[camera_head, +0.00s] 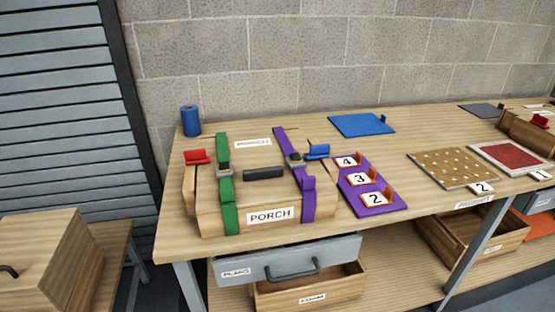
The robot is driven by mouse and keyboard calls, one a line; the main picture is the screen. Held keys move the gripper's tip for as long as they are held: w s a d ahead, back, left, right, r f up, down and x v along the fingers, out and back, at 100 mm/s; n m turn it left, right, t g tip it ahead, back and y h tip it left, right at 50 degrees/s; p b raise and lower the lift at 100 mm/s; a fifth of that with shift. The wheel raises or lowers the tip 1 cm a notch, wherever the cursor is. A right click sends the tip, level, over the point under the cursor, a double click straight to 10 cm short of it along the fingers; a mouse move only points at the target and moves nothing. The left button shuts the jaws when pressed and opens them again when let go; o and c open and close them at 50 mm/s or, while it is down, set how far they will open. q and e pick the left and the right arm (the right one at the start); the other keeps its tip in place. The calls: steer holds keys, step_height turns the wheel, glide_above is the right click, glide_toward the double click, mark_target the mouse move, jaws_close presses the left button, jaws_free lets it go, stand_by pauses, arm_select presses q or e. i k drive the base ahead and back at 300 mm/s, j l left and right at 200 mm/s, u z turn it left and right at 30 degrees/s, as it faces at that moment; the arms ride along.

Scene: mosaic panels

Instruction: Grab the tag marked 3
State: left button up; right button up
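The tag marked 3 (359,179) is a white plate with a black numeral in an orange holder. It sits in the middle of a purple board (391,207) on the workbench, between the tag marked 4 (346,162) behind it and the tag marked 2 (375,199) in front. The board lies just right of the strapped wooden case labelled PORCH (270,216). Neither of my grippers is in view.
Green (229,211) and purple (307,209) straps cross the case, which has a black handle. A blue panel (362,125) lies behind. A dotted panel (452,168) lies right. A grey drawer (287,261) stands open below the bench's front edge.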

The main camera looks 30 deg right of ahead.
mark_target(357, 179)
steer(key=z, duration=1.45)
steer(key=l+u, duration=0.15)
steer(key=u, duration=0.75)
steer(key=l+u, duration=0.8)
steer(key=k+l+u, duration=0.15)
steer(key=l, duration=0.3)
steer(key=l+u, duration=0.15)
steer(key=l, duration=0.35)
steer(key=k, duration=0.05)
